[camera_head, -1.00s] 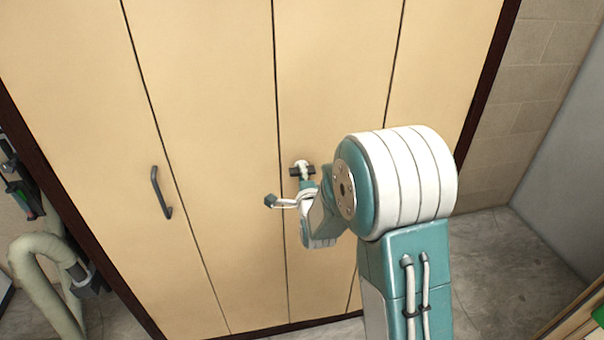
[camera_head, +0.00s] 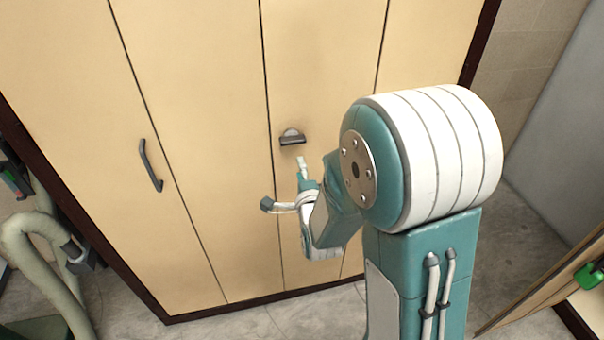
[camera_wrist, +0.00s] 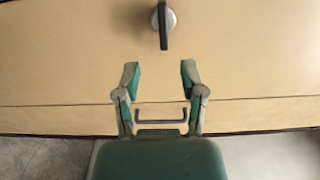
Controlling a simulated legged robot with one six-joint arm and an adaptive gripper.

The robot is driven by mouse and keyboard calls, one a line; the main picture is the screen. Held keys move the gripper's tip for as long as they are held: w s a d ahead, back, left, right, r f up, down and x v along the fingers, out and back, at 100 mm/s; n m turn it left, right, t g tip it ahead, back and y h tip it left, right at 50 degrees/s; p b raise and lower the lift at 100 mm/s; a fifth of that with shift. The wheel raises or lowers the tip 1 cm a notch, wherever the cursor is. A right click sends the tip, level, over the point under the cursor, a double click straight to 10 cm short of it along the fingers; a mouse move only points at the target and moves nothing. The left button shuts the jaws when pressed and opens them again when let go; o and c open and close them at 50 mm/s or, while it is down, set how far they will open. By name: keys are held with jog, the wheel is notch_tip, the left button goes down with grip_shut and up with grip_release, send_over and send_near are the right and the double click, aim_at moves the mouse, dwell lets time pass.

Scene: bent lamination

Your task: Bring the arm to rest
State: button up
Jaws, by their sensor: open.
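My gripper (camera_wrist: 160,82) is open and empty in the wrist view, its two fingers spread apart in front of the tan folding door panels (camera_wrist: 70,50). A dark knob on a round light base (camera_wrist: 163,22) is on the panel beyond the fingertips, apart from them. In the head view my gripper (camera_head: 302,165) is just below this dark knob (camera_head: 292,138), and a gap shows between them. My teal and white arm is bent in front of the door and hides part of its right side.
A grey bar handle (camera_head: 150,165) is on a panel further left. A pale thick hose (camera_head: 45,250) stands at the lower left. At the lower right is a wooden-edged unit with a green object (camera_head: 590,275). Grey floor (camera_head: 530,225) shows at the right.

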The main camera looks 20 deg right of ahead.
jog(key=shift+s, duration=0.75)
jog(key=s+r+n+g, duration=0.3)
jog(key=s+n, duration=0.3)
jog(key=s, duration=0.2)
jog(key=s+r+n+g, duration=0.3)
jog(key=s+n+g, duration=0.2)
jog(key=s, duration=0.3)
jog(key=s+r+n+g+y, duration=0.1)
jog(key=s+r+n+g, duration=0.2)
jog(key=s+n, duration=0.4)
jog(key=shift+s+d+n+g, duration=0.45)
jog(key=shift+s+g, duration=0.15)
jog(key=shift+g, duration=0.1)
